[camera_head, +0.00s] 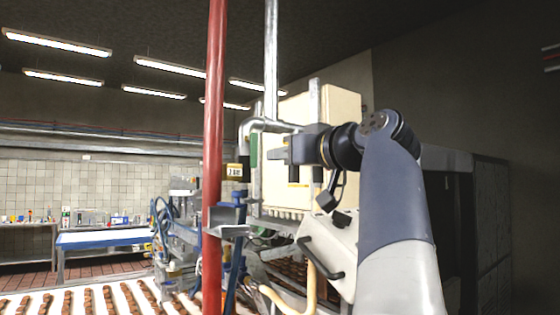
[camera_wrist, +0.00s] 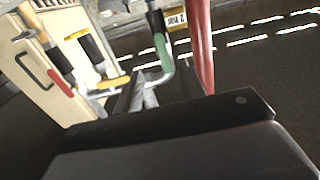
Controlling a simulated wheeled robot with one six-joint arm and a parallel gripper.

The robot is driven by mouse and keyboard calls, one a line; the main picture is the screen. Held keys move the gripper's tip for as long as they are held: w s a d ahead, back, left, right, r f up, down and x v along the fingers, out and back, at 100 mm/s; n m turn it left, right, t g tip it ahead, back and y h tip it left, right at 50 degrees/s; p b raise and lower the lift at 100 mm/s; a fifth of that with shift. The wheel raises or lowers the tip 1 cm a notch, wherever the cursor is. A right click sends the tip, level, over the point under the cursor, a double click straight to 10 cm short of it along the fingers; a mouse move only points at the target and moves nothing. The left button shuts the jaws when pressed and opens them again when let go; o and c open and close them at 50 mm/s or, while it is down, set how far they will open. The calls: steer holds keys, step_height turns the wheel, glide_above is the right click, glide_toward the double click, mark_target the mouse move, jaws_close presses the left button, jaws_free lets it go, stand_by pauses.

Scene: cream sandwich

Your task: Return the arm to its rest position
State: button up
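My gripper (camera_head: 281,148) is raised at mid-height in the head view, at the end of my arm, which comes up from the lower right and bends to the left. It points left, in front of a cream cabinet and grey pipes, and I see no object held in it. In the wrist view its dark body fills the bottom, and the finger opening is too unclear to judge. I cannot tell whether the gripper touches the pipes behind it.
A red vertical pole (camera_head: 214,120) stands left of my gripper. A cream cabinet (camera_head: 340,105) and a metal pipe (camera_head: 271,60) are behind it. A conveyor with rows of brown pieces (camera_head: 108,300) runs at lower left. A blue-edged table (camera_head: 100,238) stands farther back.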

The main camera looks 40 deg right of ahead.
mark_target(254, 159)
stand_by(0.4)
steer(key=w+p, duration=0.1)
steer(key=w, duration=0.4)
steer(key=w+p, duration=0.2)
steer(key=w, duration=0.3)
steer(key=shift+w+a+r, duration=0.1)
steer(key=shift+w+a, duration=0.1)
steer(key=shift+w, duration=0.15)
